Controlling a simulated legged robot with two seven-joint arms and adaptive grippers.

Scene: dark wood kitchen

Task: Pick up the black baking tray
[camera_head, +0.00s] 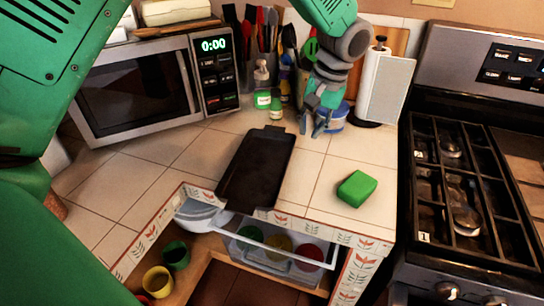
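The black baking tray (256,168) lies flat on the tiled counter, left of the picture's middle. Its near end reaches the counter's front edge, and a small handle tab shows at its far end. My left gripper (314,132) points down over the counter to the right of the tray's far end. It is apart from the tray, its fingers are spread, and nothing shows between them. My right gripper is not in view.
A green sponge-like block (357,188) lies right of the tray. A microwave (135,90), utensils, small jars (263,99) and a paper towel holder (386,88) stand behind. The stove (465,180) is at right. Cups and a clear drawer (275,240) sit under the counter.

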